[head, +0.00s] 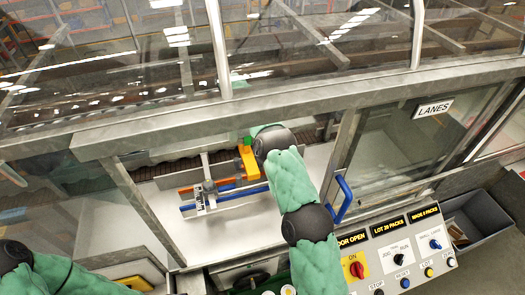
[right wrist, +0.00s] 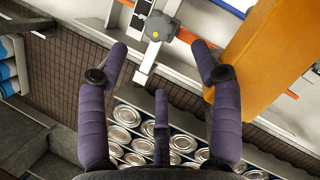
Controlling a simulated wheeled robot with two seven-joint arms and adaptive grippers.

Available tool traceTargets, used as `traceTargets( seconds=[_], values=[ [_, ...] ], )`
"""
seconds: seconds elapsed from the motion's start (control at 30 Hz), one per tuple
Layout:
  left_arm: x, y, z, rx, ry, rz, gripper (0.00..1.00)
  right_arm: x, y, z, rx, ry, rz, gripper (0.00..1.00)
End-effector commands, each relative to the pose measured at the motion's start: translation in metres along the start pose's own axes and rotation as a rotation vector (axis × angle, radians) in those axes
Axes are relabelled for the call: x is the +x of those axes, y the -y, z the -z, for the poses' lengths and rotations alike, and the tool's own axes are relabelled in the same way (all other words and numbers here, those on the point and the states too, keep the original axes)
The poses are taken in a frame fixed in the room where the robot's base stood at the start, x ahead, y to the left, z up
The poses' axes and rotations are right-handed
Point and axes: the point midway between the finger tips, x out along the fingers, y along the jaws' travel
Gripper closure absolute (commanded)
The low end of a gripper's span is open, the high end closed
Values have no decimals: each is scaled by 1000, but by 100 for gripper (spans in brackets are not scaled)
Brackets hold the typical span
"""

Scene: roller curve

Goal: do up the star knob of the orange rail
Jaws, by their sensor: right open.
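The orange rail (head: 187,190) lies inside the open machine in the head view, beside the blue rail (head: 240,194). My right arm reaches in through the doorway; its gripper is hidden behind the arm there. My left arm shows at the lower left, its gripper out of frame.
A large orange block (right wrist: 268,48) stands close beside the right finger; it also shows in the head view (head: 247,162). Several cans (right wrist: 126,115) lie below the fingers. A blue door handle (head: 342,199) and a control panel (head: 400,258) are right of my arm.

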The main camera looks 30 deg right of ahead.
Motion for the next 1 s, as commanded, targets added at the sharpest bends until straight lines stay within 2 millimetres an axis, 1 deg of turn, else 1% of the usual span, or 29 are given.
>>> traceTargets(
  seconds=[0.1, 0.27, 0.37, 0.7, 0.83, 1.0],
  values=[
    [0, 0, 0, 0, 0, 0, 51, -3, 0, 2, -91, 16, -28, 35],
    [-1, 0, 0, 0, 0, 0, 51, 5, 0, 2, -120, 24, -35, 35],
    [-2, -1, 0, 0, 0, 0, 51, 16, -1, 1, -119, 24, -33, 35],
    [-13, -5, 0, 0, 0, 0, 51, 75, -2, 0, -116, 23, -31, 35],
    [-16, -6, -1, 0, 0, 0, 51, 91, -3, 0, -116, 22, -32, 35],
    [-18, -6, -1, 0, 0, 0, 51, 103, -4, 0, -115, 21, -34, 35]
  ],
)
